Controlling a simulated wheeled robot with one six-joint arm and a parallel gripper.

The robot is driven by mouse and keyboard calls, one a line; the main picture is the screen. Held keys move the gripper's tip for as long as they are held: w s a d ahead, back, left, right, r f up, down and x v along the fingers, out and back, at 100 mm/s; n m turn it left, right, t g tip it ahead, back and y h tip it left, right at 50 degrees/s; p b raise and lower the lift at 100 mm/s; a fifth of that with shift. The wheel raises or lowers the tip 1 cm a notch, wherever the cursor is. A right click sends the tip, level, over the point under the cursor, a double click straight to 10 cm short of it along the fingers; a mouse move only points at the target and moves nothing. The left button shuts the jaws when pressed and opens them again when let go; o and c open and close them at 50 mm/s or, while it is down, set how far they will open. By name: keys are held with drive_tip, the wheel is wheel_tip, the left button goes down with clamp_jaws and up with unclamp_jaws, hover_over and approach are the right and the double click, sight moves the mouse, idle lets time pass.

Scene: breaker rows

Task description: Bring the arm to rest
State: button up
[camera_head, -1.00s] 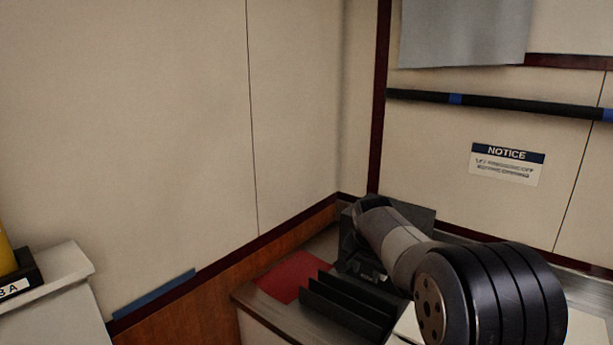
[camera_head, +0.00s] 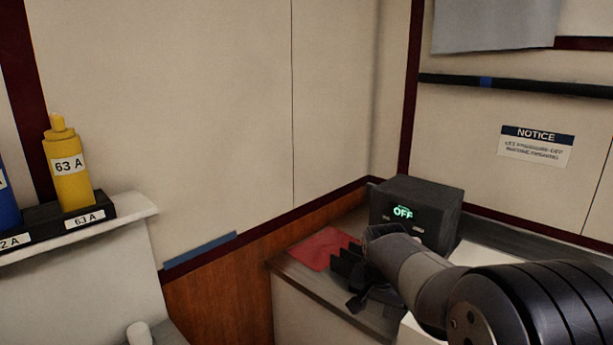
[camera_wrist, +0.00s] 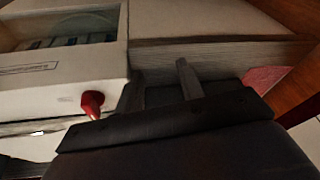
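My arm (camera_head: 425,275) reaches in from the lower right of the head view, over the counter in the corner. In the wrist view my gripper (camera_wrist: 188,78) shows as a dark body with one slim grey finger-like part sticking up. A second finger cannot be made out, so its opening is unclear. No held object can be made out. In the head view the gripper is hard to separate from dark parts beside the arm.
A dark box (camera_head: 428,207) with a lit "OFF" display stands behind the arm. A red mat (camera_head: 322,248) lies left of it. A yellow cylinder marked 63 A (camera_head: 70,172) stands on a left shelf. The wrist view shows a windowed white box (camera_wrist: 60,82) and red knob (camera_wrist: 92,103).

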drive_tip(key=s+f+n+g+b, duration=0.1)
drive_tip(key=s+f+n+b, duration=0.1)
drive_tip(key=s+f+b, duration=0.3)
drive_tip(key=s+f, duration=0.4)
drive_tip(key=s, duration=0.2)
drive_tip(key=shift+s+f, duration=0.15)
drive_tip(key=shift+f, duration=0.05)
